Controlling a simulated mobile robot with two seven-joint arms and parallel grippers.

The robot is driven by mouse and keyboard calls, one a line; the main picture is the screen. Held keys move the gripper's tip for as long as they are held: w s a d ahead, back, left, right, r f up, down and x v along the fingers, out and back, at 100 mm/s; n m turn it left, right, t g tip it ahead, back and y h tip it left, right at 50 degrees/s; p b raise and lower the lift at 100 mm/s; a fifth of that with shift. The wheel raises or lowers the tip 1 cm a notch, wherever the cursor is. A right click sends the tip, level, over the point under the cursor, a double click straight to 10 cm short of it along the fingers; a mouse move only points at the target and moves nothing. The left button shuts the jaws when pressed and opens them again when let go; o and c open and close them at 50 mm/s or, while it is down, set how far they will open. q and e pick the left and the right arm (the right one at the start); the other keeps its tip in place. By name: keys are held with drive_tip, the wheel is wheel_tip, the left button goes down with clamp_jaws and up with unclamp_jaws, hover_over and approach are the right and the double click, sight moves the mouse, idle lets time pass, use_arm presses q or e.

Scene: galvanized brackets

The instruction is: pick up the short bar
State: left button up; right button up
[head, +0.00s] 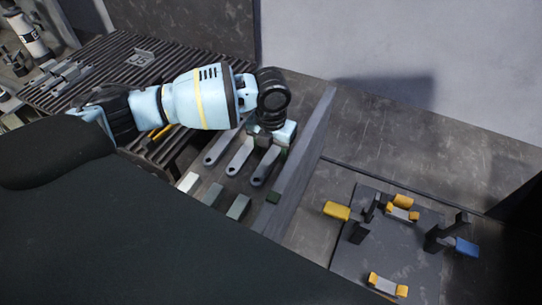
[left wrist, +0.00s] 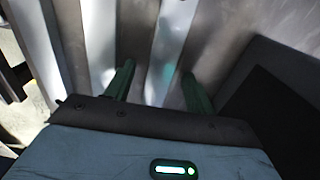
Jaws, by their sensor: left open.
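Three longer grey bars with a hole at the near end lie side by side: a left one (head: 220,147), a middle one (head: 240,155) and a right one (head: 265,166). Nearer me are three short flat pieces: a pale one (head: 188,182), a grey one (head: 212,194) and another grey one (head: 238,208). I cannot tell which piece is the short bar. My left gripper (head: 276,150) is over the far end of the right longer bar. In the left wrist view its green fingers (left wrist: 158,82) are open, one either side of a shiny metal bar (left wrist: 171,45); contact is unclear.
A grey wall (head: 300,160) runs close along the right of the bars. Beyond it a dark board (head: 385,250) carries black uprights and yellow and blue parts. A slatted rack (head: 110,62) with metal pieces stands at the back left. My dark arm hides the near left.

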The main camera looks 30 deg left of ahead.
sight(271, 155)
use_arm(q)
drive_tip(key=shift+f, duration=0.2)
clamp_jaws()
idle(0.3)
wheel_tip(271, 155, up, 10)
idle(0.5)
